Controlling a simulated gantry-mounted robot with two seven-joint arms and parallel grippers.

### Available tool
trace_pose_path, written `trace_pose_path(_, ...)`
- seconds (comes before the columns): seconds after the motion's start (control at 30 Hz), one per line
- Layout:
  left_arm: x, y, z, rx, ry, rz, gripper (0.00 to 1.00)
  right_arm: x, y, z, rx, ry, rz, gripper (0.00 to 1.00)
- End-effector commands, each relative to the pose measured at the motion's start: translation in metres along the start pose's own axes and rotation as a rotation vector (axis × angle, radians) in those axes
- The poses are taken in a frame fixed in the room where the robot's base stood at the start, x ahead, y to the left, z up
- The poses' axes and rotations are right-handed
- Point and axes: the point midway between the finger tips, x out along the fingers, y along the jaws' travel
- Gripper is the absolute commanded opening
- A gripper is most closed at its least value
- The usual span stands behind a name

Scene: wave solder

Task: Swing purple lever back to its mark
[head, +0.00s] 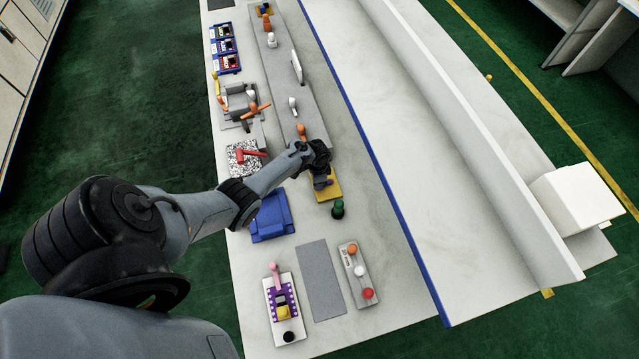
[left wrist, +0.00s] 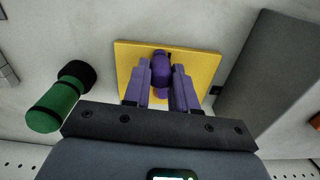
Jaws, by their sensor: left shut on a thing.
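The purple lever (head: 321,182) stands on a yellow base plate (head: 328,196) near the middle of the bench. In the left wrist view, its rounded purple end (left wrist: 161,68) lies over the yellow plate (left wrist: 205,62), between two long purple-grey pieces. My left gripper (head: 319,168) is over the plate and shut on the lever. The gripper covers much of the lever in the head view, and the black gripper body hides its near part in the wrist view. I cannot make out the lever's mark. My right gripper is not in view.
A long grey raised strip (head: 285,75) lies beyond the gripper. A blue block (head: 271,216) lies left, under my forearm. Bare bench lies right of the plate.

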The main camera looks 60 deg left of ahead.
Motion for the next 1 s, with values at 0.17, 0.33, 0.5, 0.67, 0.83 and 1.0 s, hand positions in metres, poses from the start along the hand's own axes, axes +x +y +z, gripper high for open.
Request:
trace_pose_path(0.17, 0.0005, -0.0065, 0.0014, 0.105, -0.001, -0.001, 0.0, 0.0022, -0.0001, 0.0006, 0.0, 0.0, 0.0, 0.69)
trace_pose_path(0.33, 0.0006, -0.0098, 0.0021, 0.17, -0.001, -0.001, 0.0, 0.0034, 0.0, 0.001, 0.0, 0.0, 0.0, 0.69)
trace_pose_path(0.5, 0.0006, -0.0109, 0.002, 0.202, -0.001, 0.0, 0.0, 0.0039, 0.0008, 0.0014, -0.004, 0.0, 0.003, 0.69)
trace_pose_path(0.67, 0.0005, -0.0113, 0.0018, 0.212, 0.0, 0.0, 0.0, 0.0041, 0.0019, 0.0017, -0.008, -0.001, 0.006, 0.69)
trace_pose_path(0.83, 0.0006, -0.0113, 0.0018, 0.212, 0.0, 0.0, 0.0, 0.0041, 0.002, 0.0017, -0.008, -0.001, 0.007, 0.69)
trace_pose_path(1.0, 0.0007, -0.0113, 0.0018, 0.211, 0.0, 0.0, 0.36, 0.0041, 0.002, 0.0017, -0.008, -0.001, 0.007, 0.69)
